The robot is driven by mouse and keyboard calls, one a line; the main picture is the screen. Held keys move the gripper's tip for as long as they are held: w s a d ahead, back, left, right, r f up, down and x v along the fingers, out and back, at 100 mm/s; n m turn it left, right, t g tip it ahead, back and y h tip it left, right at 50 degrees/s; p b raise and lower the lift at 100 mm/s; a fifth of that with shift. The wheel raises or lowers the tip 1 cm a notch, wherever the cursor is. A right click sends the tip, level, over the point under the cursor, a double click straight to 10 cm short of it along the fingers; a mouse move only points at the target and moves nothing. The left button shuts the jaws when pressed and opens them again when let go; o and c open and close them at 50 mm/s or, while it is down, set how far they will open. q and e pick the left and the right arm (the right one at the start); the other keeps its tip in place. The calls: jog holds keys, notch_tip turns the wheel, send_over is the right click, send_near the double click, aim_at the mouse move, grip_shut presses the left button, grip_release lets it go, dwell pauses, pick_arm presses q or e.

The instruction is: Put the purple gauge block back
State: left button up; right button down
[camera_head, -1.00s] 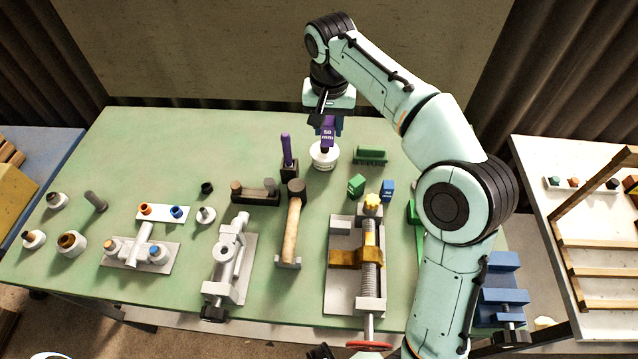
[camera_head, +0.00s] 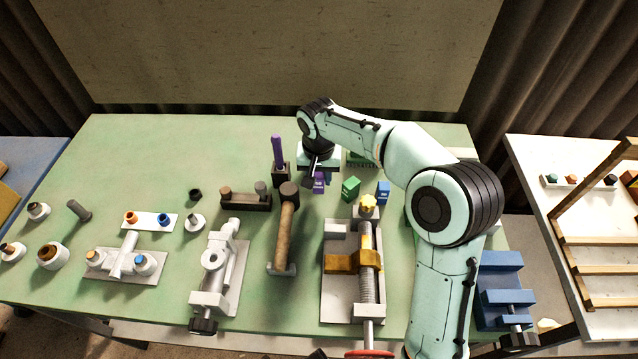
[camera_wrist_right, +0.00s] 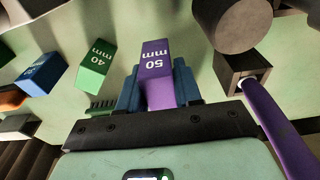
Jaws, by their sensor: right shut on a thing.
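The purple gauge block (camera_head: 319,182), marked 50 mm in the right wrist view (camera_wrist_right: 155,62), is between the fingers of my right gripper (camera_head: 318,172). The blue fingers close on both its sides in the right wrist view (camera_wrist_right: 157,90). It is low over the table, left of the green gauge block (camera_head: 350,188); I cannot tell whether it touches the table. The green block, marked 40 mm, also shows in the right wrist view (camera_wrist_right: 95,65). The blue gauge block (camera_head: 383,191) stands right of the green one. My left gripper is not in view.
A purple-handled tool (camera_head: 278,150) stands upright in a dark holder (camera_head: 281,174), close left of my right gripper. A hammer (camera_head: 286,230) and a vise with a yellow knob (camera_head: 368,203) stand nearer the front. Some green table shows at the back left.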

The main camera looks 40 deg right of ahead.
aim_at(319, 184)
jog(key=shift+f, duration=1.55)
jog(key=shift+f, duration=0.15)
jog(key=c, duration=0.8)
grip_release()
jog(key=shift+r, duration=0.3)
jog(key=r, duration=0.4)
jog(key=r+p, duration=0.1)
jog(key=r, duration=0.2)
jog(key=s+a+r, duration=0.1)
jog(key=r, duration=0.3)
jog(key=shift+r, duration=0.35)
jog(key=shift+s, duration=0.1)
